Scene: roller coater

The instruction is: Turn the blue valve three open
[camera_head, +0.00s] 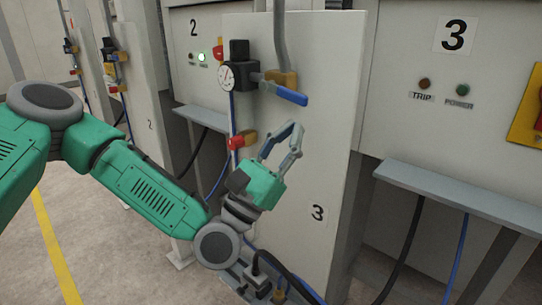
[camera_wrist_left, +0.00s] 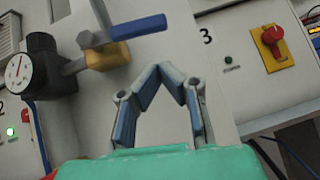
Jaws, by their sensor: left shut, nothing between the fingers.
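The blue valve handle (camera_head: 291,95) sits on a brass valve body (camera_head: 281,79) on the panel marked 3. The handle points right and slightly down in the head view. In the left wrist view the blue handle (camera_wrist_left: 138,31) lies above the fingers. My left gripper (camera_head: 294,128) is shut and empty, with its fingertips together, below the handle and apart from it. In the left wrist view the fingertips (camera_wrist_left: 167,68) meet in front of the panel. My right gripper is not in view.
A round gauge (camera_head: 227,77) and a red valve (camera_head: 241,141) are left of the blue handle. Grey shelves (camera_head: 448,193) jut out at right. Cables hang below. A red switch on a yellow plate (camera_wrist_left: 270,44) is on the cabinet at right.

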